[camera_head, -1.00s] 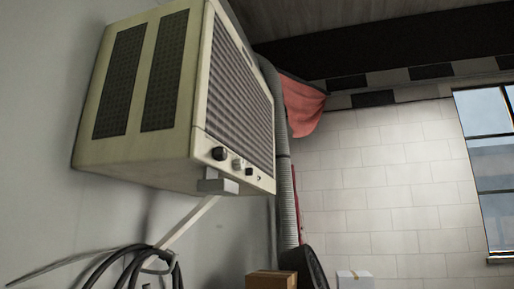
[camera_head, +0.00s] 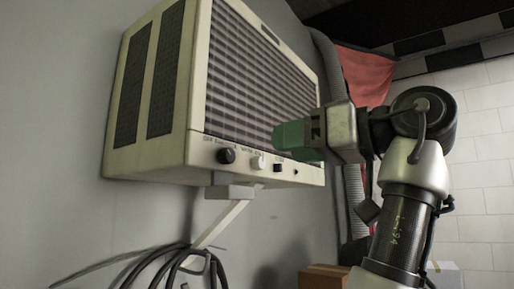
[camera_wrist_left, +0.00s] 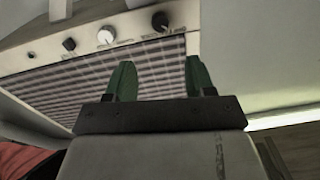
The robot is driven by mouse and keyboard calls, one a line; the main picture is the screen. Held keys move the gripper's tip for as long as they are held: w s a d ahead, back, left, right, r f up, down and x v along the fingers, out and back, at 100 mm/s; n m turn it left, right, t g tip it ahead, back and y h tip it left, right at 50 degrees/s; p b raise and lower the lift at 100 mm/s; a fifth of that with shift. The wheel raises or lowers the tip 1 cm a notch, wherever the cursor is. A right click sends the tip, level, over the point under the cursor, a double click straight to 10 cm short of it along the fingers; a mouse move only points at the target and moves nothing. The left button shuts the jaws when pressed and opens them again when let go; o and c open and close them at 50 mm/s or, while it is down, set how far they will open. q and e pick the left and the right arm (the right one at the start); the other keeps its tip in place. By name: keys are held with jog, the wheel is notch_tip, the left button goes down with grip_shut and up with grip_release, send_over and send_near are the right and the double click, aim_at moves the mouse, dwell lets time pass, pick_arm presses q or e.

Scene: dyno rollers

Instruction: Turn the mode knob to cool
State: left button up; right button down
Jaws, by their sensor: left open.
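A beige cooler unit (camera_head: 155,100) hangs on the wall with a row of knobs below its grille. A black knob (camera_head: 227,155) is on the left, a white knob (camera_head: 257,162) in the middle and a smaller black knob (camera_head: 279,167) on the right. Their labels are too blurred to tell which is the mode knob. The left wrist view shows the same row inverted: left black knob (camera_wrist_left: 160,20), white knob (camera_wrist_left: 105,35), small black knob (camera_wrist_left: 69,44). My left gripper (camera_head: 290,138) is open, its green fingers (camera_wrist_left: 158,72) in front of the grille, apart from the knobs. My right gripper is out of view.
A grey bracket (camera_head: 228,192) supports the unit from below. Black cable loops (camera_head: 165,265) hang on the wall lower left. A red cloth (camera_head: 362,72) and a corrugated hose (camera_head: 330,62) are behind my arm. A cardboard box (camera_head: 325,277) sits at the bottom.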

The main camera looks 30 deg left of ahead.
aim_at(231, 154)
pick_arm(q)
jog(key=a+p, duration=0.1)
jog(key=a, duration=0.6)
jog(key=a+p, duration=0.1)
jog(key=a, duration=0.2)
jog(key=shift+w+a+p, duration=0.2)
jog(key=shift+w+p, duration=0.05)
jog(key=shift+p, duration=0.1)
jog(key=shift+a, duration=0.55)
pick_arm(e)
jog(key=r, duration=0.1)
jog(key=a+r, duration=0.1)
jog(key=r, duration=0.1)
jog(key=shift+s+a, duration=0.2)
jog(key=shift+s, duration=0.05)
pick_arm(q)
jog(key=shift+c, duration=0.9)
jog(key=c, duration=0.7)
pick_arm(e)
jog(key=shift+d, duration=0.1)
